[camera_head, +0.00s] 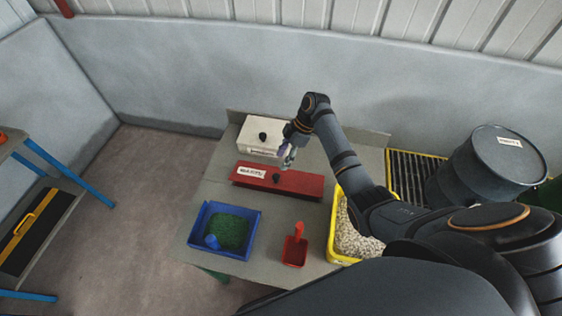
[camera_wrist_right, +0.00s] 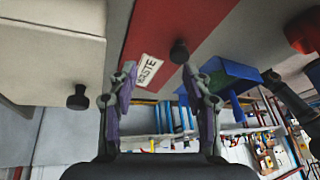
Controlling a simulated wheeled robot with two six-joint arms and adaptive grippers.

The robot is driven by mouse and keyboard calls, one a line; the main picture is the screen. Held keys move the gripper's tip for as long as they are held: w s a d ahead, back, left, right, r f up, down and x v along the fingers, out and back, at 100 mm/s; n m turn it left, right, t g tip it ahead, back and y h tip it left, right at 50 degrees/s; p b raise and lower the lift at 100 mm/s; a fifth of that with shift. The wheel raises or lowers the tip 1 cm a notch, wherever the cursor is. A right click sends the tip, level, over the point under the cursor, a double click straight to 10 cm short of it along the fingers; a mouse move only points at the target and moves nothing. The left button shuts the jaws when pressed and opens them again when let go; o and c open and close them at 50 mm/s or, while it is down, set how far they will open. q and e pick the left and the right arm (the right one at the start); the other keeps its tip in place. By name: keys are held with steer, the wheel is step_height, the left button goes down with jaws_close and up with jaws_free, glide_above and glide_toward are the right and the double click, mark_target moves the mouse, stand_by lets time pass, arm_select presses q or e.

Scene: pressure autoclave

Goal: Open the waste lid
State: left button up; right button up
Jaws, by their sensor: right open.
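The waste lid (camera_head: 300,183) is a long red panel on the grey table, with a white label and a black knob (camera_head: 277,178) on top. In the right wrist view the red lid (camera_wrist_right: 216,22) carries a label reading WASTE, and its knob (camera_wrist_right: 179,52) shows beyond the fingertips, between the two fingers and apart from them. My right gripper (camera_head: 288,157) hangs above the table, behind the red lid's knob and near the white box. In the wrist view the right gripper (camera_wrist_right: 158,82) is open and empty. My left gripper is not in view.
A white box (camera_head: 252,146) with its own black knob stands behind the red lid. In front are a blue bin (camera_head: 191,240) of green granules, a red scoop (camera_head: 294,252) and a yellow bin (camera_head: 333,230) of pale pellets. A dark drum (camera_head: 470,170) stands at right.

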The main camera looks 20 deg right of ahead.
steer(key=v, duration=0.9)
steer(key=shift+r, duration=0.15)
steer(key=shift+s, duration=0.2)
